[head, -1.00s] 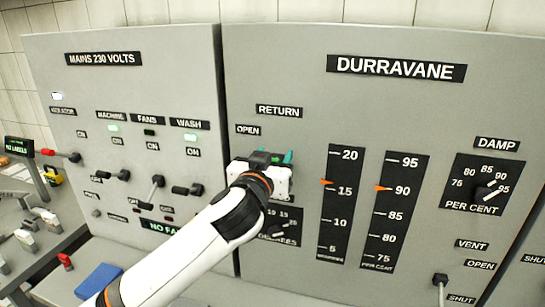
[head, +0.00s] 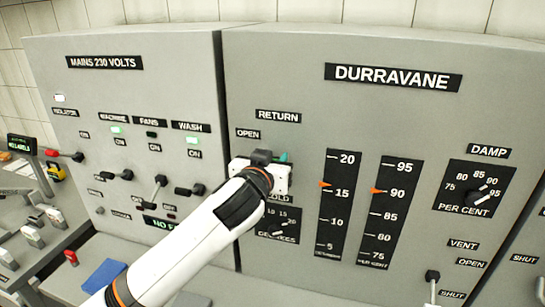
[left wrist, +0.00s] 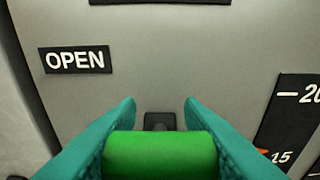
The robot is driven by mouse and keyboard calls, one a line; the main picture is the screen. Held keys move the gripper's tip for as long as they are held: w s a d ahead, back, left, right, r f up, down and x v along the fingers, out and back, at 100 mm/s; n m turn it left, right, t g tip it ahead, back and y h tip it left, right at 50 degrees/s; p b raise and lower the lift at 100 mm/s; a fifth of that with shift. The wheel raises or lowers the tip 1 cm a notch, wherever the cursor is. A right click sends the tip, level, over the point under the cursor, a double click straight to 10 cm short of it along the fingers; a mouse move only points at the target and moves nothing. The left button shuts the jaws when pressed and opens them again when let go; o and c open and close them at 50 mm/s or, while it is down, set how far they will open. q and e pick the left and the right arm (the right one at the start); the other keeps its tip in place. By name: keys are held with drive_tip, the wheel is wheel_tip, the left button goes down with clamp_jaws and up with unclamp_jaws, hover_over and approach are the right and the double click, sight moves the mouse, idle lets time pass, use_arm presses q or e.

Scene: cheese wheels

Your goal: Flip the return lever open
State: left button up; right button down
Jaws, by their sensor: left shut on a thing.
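My left gripper (left wrist: 160,140) is at the return lever, below the RETURN label (head: 278,116) and the OPEN label (head: 248,133) on the grey panel. In the left wrist view its teal fingers are closed on the lever's green handle (left wrist: 160,155), which fills the gap between them. A small dark mount (left wrist: 160,121) shows on the panel just beyond the handle. The OPEN label also shows in the left wrist view (left wrist: 75,60), up and left of the handle. In the head view my arm and gripper hide the lever. My right gripper is not in view.
The DAMP dial (head: 478,195) and a vent lever (head: 432,277) are to the right. The left cabinet carries several small black levers, one being the wash lever (head: 188,190). A blue item (head: 103,277) lies below.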

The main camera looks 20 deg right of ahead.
use_arm(q)
drive_tip(key=o, duration=1)
drive_tip(key=shift+s+a+b, duration=0.25)
drive_tip(key=shift+s+b, duration=0.05)
drive_tip(key=shift+s, duration=0.1)
drive_tip(key=b+v, duration=0.4)
drive_tip(key=v, duration=0.7)
drive_tip(key=shift+r, duration=0.1)
